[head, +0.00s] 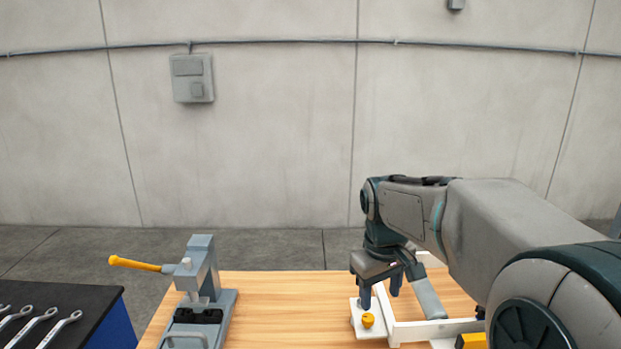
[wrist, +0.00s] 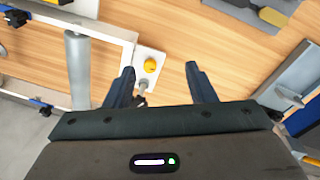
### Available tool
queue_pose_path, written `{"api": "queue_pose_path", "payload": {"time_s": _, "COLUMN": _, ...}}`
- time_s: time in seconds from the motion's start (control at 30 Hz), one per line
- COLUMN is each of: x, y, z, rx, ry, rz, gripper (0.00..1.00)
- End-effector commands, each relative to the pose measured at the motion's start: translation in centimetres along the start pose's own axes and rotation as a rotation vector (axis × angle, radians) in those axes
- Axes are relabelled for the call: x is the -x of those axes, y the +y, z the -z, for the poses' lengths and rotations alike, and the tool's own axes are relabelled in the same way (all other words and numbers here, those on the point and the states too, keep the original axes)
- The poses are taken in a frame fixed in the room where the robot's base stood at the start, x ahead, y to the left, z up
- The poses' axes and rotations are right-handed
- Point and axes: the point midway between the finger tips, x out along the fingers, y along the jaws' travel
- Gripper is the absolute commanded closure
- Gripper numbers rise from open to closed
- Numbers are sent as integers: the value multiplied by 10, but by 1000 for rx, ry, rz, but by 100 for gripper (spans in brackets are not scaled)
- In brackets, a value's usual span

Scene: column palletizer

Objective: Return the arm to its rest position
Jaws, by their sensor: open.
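My gripper (head: 380,297) is over the right part of the wooden table in the head view, at the end of my arm, which reaches in from the right. In the wrist view my gripper (wrist: 163,85) has its two dark fingers spread wide apart with nothing between them. Below it is the wooden table top (head: 285,300). A white plate with a yellow knob (head: 368,320) lies close to the fingers; the knob also shows in the wrist view (wrist: 151,65), beyond the left fingertip.
A white frame (head: 420,330) lies beside the plate. A grey press with an orange handle (head: 205,290) stands at the table's left. A dark bench with several wrenches (head: 45,325) is at the lower left. The middle of the table is clear. A concrete wall (head: 270,140) stands behind.

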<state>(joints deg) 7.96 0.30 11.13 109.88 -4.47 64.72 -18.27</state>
Motion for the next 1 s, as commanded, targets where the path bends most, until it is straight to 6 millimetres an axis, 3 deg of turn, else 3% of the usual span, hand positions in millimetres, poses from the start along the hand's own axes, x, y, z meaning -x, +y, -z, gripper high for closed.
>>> {"api": "queue_pose_path", "payload": {"time_s": 0.03, "x": 3, "y": -7, "z": -17, "rx": -33, "ry": 16, "rz": -10, "gripper": 50}}
{"api": "queue_pose_path", "payload": {"time_s": 0.3, "x": -3, "y": -38, "z": -100, "rx": -233, "ry": 107, "rz": -15, "gripper": 50}}
{"api": "queue_pose_path", "payload": {"time_s": 0.5, "x": -18, "y": -56, "z": -145, "rx": -351, "ry": 165, "rz": 11, "gripper": 50}}
{"api": "queue_pose_path", "payload": {"time_s": 0.7, "x": -27, "y": -64, "z": -162, "rx": -401, "ry": 188, "rz": 27, "gripper": 50}}
{"api": "queue_pose_path", "payload": {"time_s": 1.0, "x": -28, "y": -65, "z": -163, "rx": -404, "ry": 189, "rz": 29, "gripper": 50}}
